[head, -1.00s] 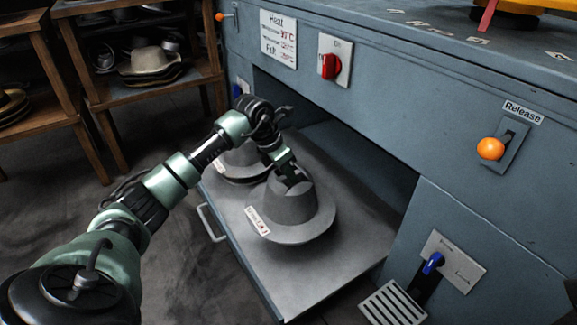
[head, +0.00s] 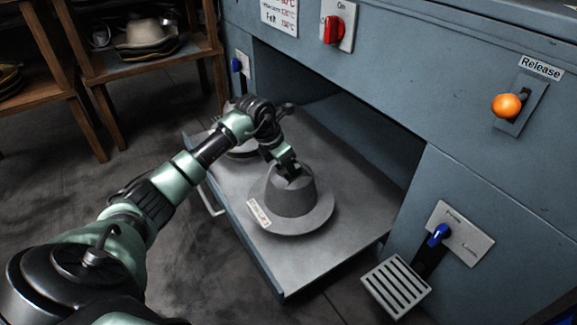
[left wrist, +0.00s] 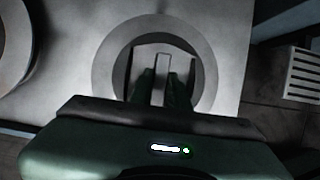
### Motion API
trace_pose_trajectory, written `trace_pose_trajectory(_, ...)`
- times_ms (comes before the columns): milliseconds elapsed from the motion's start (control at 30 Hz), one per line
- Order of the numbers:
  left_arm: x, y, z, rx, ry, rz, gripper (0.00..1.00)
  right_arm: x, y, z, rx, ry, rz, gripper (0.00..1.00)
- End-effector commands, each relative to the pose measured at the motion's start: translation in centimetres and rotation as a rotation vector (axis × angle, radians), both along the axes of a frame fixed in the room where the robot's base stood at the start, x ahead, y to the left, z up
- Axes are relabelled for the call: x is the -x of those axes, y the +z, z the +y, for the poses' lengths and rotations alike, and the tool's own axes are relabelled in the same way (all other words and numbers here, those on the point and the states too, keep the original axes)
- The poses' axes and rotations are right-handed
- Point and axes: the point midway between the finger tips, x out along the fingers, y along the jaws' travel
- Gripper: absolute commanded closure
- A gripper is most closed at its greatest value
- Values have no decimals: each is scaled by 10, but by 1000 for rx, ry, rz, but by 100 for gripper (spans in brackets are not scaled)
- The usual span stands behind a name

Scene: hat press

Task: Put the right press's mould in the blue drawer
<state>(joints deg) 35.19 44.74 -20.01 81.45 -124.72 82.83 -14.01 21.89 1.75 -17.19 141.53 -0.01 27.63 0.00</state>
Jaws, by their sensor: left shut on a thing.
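The mould is a grey hat-shaped metal form (head: 291,203) with a wide brim and a white label. It stands upright over the open grey-blue drawer (head: 345,228); I cannot tell whether its brim touches the drawer floor. My left gripper (head: 290,170) is above its crown and shut on it at the top. In the left wrist view the fingers (left wrist: 162,90) hold a narrow bar in the middle of the mould's (left wrist: 104,65) crown. A second grey mould (head: 243,151) is in the drawer behind my left arm, partly hidden. My right gripper is out of view.
The press cabinet (head: 400,95) overhangs the drawer's back. It carries a red knob (head: 333,30), an orange release lever (head: 507,105) and a blue switch (head: 439,234). A slatted grate (head: 396,286) lies at the right front. Wooden shelves with hats (head: 147,65) stand at the left.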

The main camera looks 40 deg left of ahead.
Motion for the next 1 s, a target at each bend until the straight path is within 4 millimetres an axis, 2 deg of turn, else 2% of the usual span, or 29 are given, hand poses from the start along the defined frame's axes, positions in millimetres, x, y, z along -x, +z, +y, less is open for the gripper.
trace_pose_trajectory(133, -2, 2, 0, 0, 0, -9, 100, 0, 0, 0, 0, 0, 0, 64)
trace_pose_trajectory(167, 0, -2, 0, 0, 0, 1, 75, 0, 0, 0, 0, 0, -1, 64)
trace_pose_trajectory(200, 0, -1, 0, 0, 0, 1, 64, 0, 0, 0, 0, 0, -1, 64)
trace_pose_trajectory(233, 0, -1, 0, 0, 0, 1, 62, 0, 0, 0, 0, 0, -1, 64)
trace_pose_trajectory(500, 0, -1, 0, 0, 0, 1, 62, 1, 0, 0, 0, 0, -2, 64)
trace_pose_trajectory(633, 2, 8, 2, -2, 0, 0, 62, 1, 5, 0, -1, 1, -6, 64)
trace_pose_trajectory(800, 12, 38, 6, -5, -1, 0, 62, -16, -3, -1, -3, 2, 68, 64)
trace_pose_trajectory(1000, 28, 78, 13, -3, 0, 0, 62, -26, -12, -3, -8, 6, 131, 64)
